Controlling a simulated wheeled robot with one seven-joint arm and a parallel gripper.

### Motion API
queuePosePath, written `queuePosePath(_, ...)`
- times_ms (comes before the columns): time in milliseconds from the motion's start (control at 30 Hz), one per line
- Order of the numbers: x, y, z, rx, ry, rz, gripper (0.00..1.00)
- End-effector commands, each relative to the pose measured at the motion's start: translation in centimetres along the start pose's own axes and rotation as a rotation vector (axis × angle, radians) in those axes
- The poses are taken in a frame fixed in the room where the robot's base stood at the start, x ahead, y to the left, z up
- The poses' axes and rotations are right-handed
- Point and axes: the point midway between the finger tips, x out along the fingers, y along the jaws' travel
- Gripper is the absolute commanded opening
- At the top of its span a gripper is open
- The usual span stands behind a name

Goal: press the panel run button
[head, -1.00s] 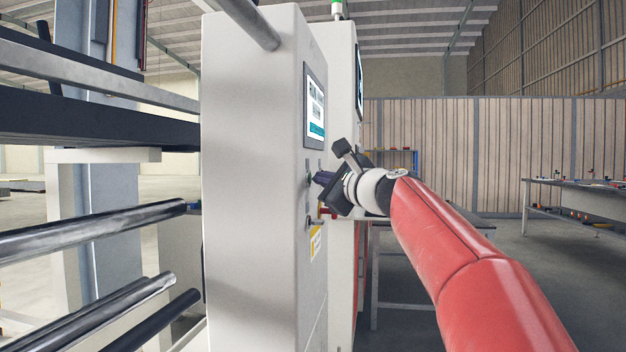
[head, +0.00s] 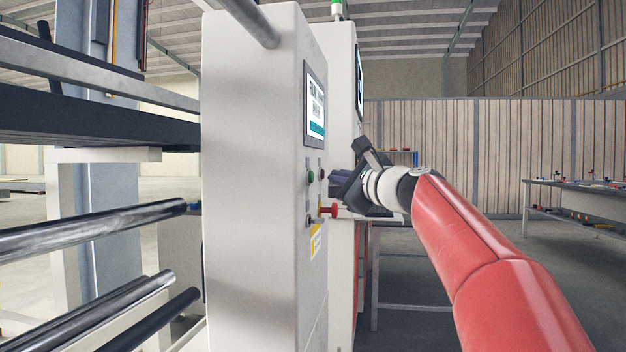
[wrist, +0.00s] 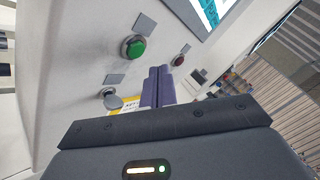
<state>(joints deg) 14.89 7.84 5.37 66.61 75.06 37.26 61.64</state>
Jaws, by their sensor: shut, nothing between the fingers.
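The white panel cabinet (head: 252,180) stands in the middle of the head view, with its control face turned right. A green round button (head: 310,177) sits below the screen; it also shows clearly in the wrist view (wrist: 134,47). A dark red button (wrist: 178,60) sits beside it. The labels are too small to read. My gripper (head: 332,176) is shut and empty, its purple fingers pointing at the panel face. A gap shows between the fingertips and the panel in the head view. In the wrist view the closed fingers (wrist: 157,75) appear below and between the two buttons.
A red mushroom knob (head: 330,210) sticks out below the buttons, close under my fingers. A silver selector switch (wrist: 111,98) is below the green button. The screen (head: 315,104) is above. Rollers (head: 90,230) lie left; a worktable (head: 575,195) stands far right.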

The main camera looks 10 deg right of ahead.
Motion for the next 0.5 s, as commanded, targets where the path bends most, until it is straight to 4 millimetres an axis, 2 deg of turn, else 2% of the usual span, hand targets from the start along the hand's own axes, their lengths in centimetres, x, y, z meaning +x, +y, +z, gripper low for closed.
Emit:
queuePosePath(300, -2.1, -1.5, -1.6, -0.001, 0.001, -0.001, 0.0)
queuePosePath(500, -2.4, -1.7, -1.7, -0.001, 0.0, 0.0, 0.0)
